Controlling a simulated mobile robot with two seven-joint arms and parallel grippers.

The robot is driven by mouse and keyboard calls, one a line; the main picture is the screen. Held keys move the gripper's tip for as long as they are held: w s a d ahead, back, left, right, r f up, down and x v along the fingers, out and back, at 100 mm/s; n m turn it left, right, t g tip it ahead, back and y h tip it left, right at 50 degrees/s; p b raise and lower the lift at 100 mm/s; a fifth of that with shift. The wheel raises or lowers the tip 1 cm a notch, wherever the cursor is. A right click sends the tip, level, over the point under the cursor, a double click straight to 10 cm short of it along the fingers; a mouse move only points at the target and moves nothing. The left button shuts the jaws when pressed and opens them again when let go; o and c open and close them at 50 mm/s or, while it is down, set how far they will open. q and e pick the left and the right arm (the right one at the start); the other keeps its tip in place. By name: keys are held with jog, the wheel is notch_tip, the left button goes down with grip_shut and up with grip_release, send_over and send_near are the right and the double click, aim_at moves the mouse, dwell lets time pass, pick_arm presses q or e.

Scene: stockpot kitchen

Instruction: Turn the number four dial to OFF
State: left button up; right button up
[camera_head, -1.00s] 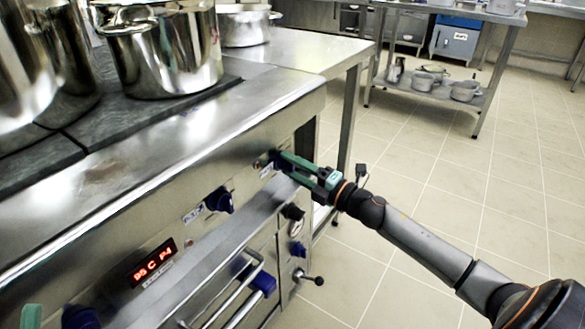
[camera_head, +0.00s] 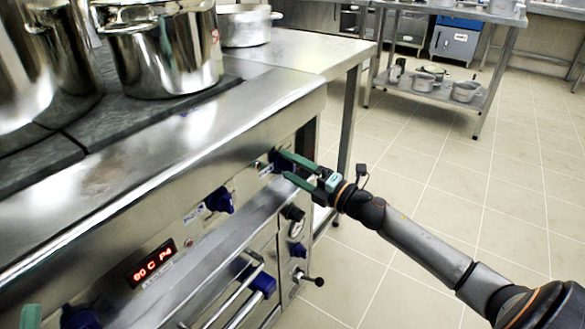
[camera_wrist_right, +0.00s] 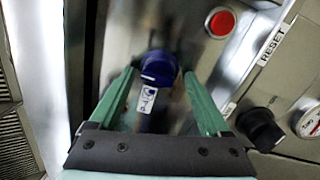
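A blue dial (camera_head: 277,162) sits at the right end of the stove's front panel, and I take it as number four. It also shows in the right wrist view (camera_wrist_right: 158,68), with a white mark on its face and a small label below it. My right gripper (camera_head: 283,165) is open, with its green fingers on either side of this dial and a gap to it. The red display (camera_head: 152,264) seems to read 00 C P4. A green fingertip of my left gripper (camera_head: 30,317) shows at the bottom left; the rest is out of frame.
Another blue dial (camera_head: 219,200) sits further left on the panel. A metal rail (camera_head: 235,240) runs below it. A red button (camera_wrist_right: 220,22) and a RESET label (camera_wrist_right: 272,44) are beside the dial. Pots (camera_head: 165,55) stand on the stove top. The floor at right is clear.

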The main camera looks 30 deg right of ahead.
jog(key=shift+s+d, duration=0.1)
jog(key=r+p+v, duration=0.1)
jog(key=p+v, duration=0.1)
jog(key=v, duration=1)
jog(key=shift+s+f+p, duration=0.15)
jog(key=shift+f+p, duration=0.2)
jog(key=shift+f, duration=0.05)
